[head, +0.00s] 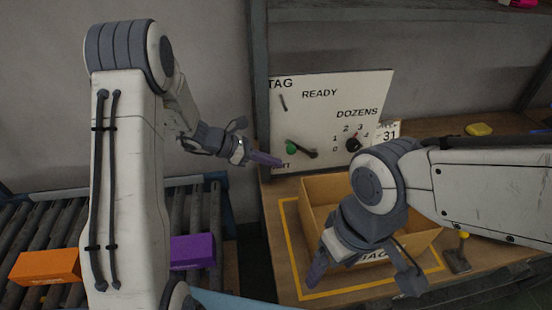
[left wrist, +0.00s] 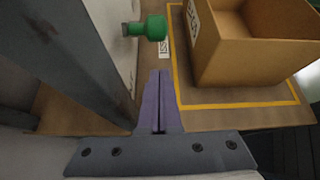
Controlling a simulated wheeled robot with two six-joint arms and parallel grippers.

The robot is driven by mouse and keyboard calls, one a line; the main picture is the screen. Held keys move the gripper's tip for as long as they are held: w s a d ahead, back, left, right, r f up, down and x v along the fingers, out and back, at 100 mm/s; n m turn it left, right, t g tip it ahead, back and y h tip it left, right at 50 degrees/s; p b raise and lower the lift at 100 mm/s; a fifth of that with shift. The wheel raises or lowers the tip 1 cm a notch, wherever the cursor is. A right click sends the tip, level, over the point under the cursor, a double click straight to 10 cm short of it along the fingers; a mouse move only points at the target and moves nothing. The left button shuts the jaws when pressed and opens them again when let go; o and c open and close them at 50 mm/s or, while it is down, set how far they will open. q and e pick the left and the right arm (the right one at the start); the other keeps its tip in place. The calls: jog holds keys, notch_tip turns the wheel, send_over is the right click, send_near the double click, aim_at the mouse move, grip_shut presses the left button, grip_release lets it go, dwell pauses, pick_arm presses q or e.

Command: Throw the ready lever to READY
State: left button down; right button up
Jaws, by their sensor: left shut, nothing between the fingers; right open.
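The ready lever is a dark arm with a green knob (head: 291,148) on the white panel (head: 345,90). It lies nearly level, well below the printed word READY, near a lower label partly hidden by my gripper. My left gripper (head: 277,161) is shut and empty, its purple fingertips just below and left of the knob. In the left wrist view the green knob (left wrist: 154,28) sits beyond the fingertips (left wrist: 160,74), with a visible gap in the picture. My right gripper (head: 363,276) is open and empty in front of the cardboard box.
An open cardboard box (head: 318,192) stands inside a yellow outline on the bench. A DOZENS dial (head: 353,144) is right of the lever. A grey post (head: 260,70) borders the panel's left side. Orange (head: 45,267) and purple (head: 192,251) boxes lie on the roller conveyor.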

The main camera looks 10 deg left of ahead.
pick_arm(q)
jog(key=d+r+v, duration=0.1)
jog(key=v, duration=0.8)
jog(key=shift+a+r, duration=0.25)
jog(key=shift+r, duration=0.2)
pick_arm(e)
jog(key=shift+f, duration=0.3)
pick_arm(q)
jog(key=shift+w, duration=0.1)
jog(key=s+a+f+t+h+p, duration=0.3)
jog(key=a+f+h+p, duration=0.1)
jog(key=f+p, duration=0.3)
jog(key=shift+a+n+h+p, duration=0.3)
jog(key=shift+h+p, duration=0.3)
jog(key=shift+p, duration=0.4)
pick_arm(e)
notch_tip(320, 180, up, 9)
jog(key=shift+f, duration=0.2)
pick_arm(q)
jog(key=shift+f, duration=0.1)
jog(key=r+p+x, duration=0.3)
jog(key=p+x, duration=0.3)
jog(key=x, duration=0.7)
pick_arm(e)
notch_tip(320, 180, up, 6)
